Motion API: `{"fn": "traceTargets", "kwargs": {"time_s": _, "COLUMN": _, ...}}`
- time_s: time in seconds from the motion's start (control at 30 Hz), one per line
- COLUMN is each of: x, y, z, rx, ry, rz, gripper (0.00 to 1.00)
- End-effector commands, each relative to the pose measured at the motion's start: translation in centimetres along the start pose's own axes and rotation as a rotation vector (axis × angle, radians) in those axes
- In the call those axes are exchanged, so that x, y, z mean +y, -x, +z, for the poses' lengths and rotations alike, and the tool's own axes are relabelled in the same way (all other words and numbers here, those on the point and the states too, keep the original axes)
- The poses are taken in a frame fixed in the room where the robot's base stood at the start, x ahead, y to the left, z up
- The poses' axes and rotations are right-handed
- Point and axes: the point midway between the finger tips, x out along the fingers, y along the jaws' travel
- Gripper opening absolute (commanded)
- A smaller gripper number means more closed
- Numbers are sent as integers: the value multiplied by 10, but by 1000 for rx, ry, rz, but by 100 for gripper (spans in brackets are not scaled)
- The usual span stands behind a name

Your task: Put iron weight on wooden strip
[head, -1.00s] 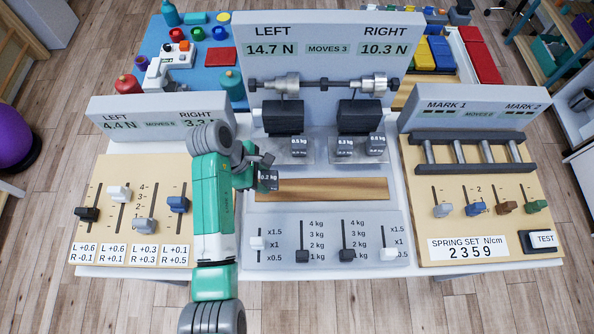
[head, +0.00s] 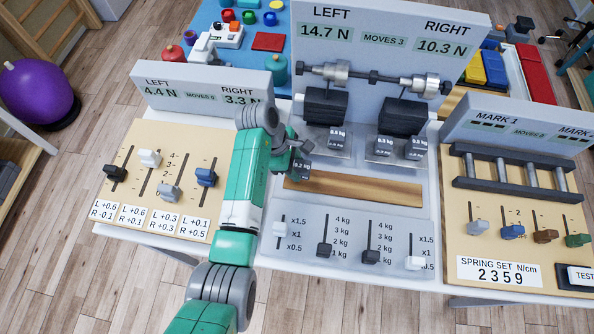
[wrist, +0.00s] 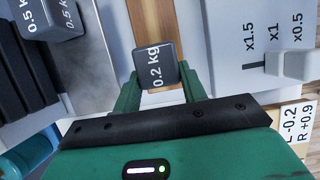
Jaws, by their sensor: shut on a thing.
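My gripper (head: 291,160) is shut on a dark grey iron weight (head: 301,170) labelled 0.2 kg. In the wrist view the weight (wrist: 156,66) sits between the two green fingers (wrist: 160,92). The wooden strip (head: 352,188) lies bare across the middle panel. The held weight is at the strip's left end, by its back edge; I cannot tell whether it touches the wood. In the wrist view the strip (wrist: 154,20) shows beyond the weight, which covers part of it.
Other weights sit on two plates behind the strip: a 0.5 kg weight (head: 337,140) on the left and two (head: 414,148) on the right. Slider knobs (head: 370,256) stand in front of the strip. The strip's middle and right are clear.

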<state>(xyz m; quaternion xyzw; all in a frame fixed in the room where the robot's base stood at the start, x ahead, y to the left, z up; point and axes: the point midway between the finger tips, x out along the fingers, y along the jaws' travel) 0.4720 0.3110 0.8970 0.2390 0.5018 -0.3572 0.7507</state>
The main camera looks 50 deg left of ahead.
Motion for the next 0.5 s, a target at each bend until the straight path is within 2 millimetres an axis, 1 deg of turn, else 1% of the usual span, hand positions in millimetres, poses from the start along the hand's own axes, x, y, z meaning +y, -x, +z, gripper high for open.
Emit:
{"fn": "traceTargets", "kwargs": {"time_s": 0.07, "x": 0, "y": -6, "z": -2, "rx": 0, "ry": 1, "rz": 0, "gripper": 14}}
{"fn": "traceTargets", "kwargs": {"time_s": 0.23, "x": -1, "y": -33, "z": -14, "rx": 1, "ry": 2, "rz": -2, "gripper": 14}}
{"fn": "traceTargets", "kwargs": {"time_s": 0.27, "x": 0, "y": -35, "z": -15, "rx": 1, "ry": 1, "rz": -1, "gripper": 14}}
{"fn": "traceTargets", "kwargs": {"time_s": 0.5, "x": 0, "y": -34, "z": -14, "rx": 0, "ry": 0, "rz": 1, "gripper": 14}}
